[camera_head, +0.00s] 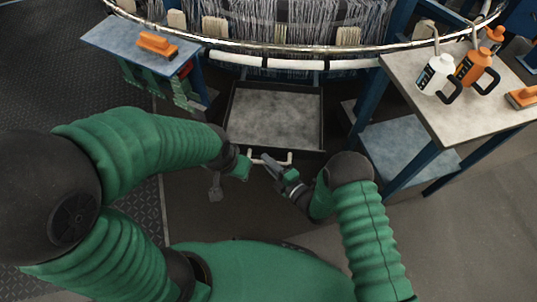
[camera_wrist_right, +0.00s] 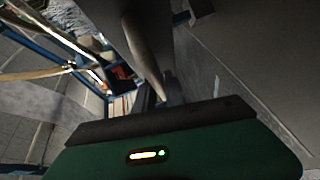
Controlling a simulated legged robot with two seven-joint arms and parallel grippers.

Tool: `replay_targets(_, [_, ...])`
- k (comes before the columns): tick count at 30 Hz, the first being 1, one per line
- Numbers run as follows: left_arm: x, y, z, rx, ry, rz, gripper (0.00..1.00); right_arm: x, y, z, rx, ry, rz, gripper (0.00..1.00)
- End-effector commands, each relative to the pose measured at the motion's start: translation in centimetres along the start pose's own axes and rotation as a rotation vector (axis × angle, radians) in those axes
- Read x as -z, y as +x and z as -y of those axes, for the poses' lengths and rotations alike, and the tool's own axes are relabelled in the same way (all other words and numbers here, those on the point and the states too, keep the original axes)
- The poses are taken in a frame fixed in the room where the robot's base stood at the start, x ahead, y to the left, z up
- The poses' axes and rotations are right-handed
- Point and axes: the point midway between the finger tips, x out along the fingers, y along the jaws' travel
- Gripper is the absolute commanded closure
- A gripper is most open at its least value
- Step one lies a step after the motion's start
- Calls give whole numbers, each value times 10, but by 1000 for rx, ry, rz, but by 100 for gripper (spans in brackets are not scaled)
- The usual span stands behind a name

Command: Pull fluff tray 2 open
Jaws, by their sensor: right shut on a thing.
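The fluff tray (camera_head: 321,118) is a dark-walled, shallow box with a grey, fluffy-looking floor. It extends from beneath the loom, with its interior visible. A pale bar handle (camera_head: 287,161) stands out from its front. My right gripper (camera_head: 270,163) is shut on the handle near its middle. In the right wrist view, a pale rod (camera_wrist_right: 143,50) runs to the gripper's fingers above the green gripper body. My left gripper (camera_head: 243,166) is low beside the handle's left end; its fingers are too unclear to tell whether they are open.
The loom's metal ring (camera_head: 300,48) and hanging threads lie behind the tray. A blue side table (camera_head: 115,38) with an orange brush stands left. A grey-topped table (camera_head: 450,100) with white and orange bottles stands right. Dark floor lies below the tray front.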

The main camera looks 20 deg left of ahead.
Motion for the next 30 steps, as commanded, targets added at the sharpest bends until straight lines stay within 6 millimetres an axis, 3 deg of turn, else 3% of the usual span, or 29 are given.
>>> replay_targets(10, [0, 0, 0, 0, 0, 0, 64, 5, -5, 8, 18, 8, -7, 100])
replay_targets(11, [0, 0, 0, 0, 0, 0, 64, 5, -5, 9, 19, 8, -8, 84])
replay_targets(16, [0, 0, 0, 0, 0, 1, 64, 5, -4, 6, 13, 6, -7, 64])
replay_targets(25, [0, -2, 0, 0, 0, 0, 64, 4, -5, 3, 8, 4, -5, 64])
replay_targets(30, [3, -15, 0, 0, 0, 0, 64, 3, -31, 0, 10, 5, -3, 64])
